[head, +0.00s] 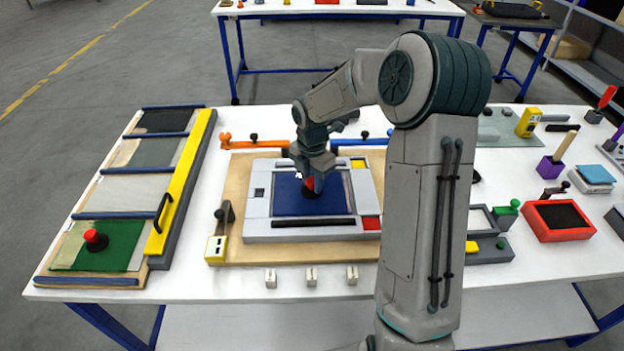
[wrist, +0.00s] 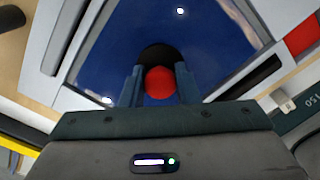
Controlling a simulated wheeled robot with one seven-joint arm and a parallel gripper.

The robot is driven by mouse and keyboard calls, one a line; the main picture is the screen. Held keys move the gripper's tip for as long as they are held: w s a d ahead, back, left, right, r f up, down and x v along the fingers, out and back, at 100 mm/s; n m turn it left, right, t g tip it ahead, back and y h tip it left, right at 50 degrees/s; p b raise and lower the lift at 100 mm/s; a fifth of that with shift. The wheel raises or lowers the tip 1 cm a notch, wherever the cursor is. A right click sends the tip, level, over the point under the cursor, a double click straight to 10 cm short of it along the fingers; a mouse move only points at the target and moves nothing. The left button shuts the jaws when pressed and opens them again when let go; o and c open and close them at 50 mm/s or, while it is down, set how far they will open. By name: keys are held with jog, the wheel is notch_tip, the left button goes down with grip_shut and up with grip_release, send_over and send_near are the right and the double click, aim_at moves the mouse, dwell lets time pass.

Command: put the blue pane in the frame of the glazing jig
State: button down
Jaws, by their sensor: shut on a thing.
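The blue pane (head: 290,196) lies within the grey frame of the glazing jig (head: 257,230), which stands on a wooden board. It also fills much of the wrist view (wrist: 205,50). A suction handle with a red knob (wrist: 159,83) and a dark round base sits on the pane. My gripper (head: 312,184) is above the pane, pointing down, its two fingers shut on the red knob. Whether the pane is fully seated or slightly raised, I cannot tell. In the head view my gripper and arm hide part of the frame's far side.
At left a rack (head: 130,190) holds several panes, with a green pane (head: 118,245) at its near end and a yellow bar (head: 182,180) along it. Orange and blue clamps (head: 255,143) stand behind the jig. Three small white blocks (head: 311,276) lie in front. Various tools and boxes crowd the right.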

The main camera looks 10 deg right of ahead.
aim_at(312, 179)
jog(key=c, duration=1.1)
grip_release()
jog(key=shift+f, duration=0.15)
notch_tip(312, 179, up, 11)
jog(key=s+r+m+t, duration=0.2)
jog(key=s+m+t, duration=0.1)
jog(key=s+m, duration=2.1)
jog(key=shift+s+r+m, duration=0.2)
jog(key=shift+s+m, duration=0.2)
jog(key=shift+s, duration=0.7)
